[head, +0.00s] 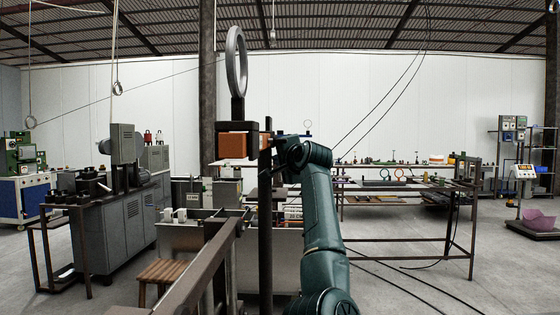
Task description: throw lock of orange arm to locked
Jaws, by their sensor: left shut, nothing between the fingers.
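An orange block (233,146), which seems to be part of the orange arm, sits in a dark metal frame left of centre. A large grey ring (237,62) stands upright on a dark mount above it. My left arm rises from the bottom, and my left gripper (273,150) is just right of the orange block, by a dark upright post (265,230). The gripper is small and dark against the post; it is shut and empty. I cannot tell whether it touches anything. I cannot make out the lock or its position. My right gripper is out of view.
A dark rail (197,265) runs toward me from the frame, with a wooden stool (163,272) to its left. A grey machine (101,235) stands at left. A long metal table (410,196) with rings and small parts is at right. Cables lie on open floor at right.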

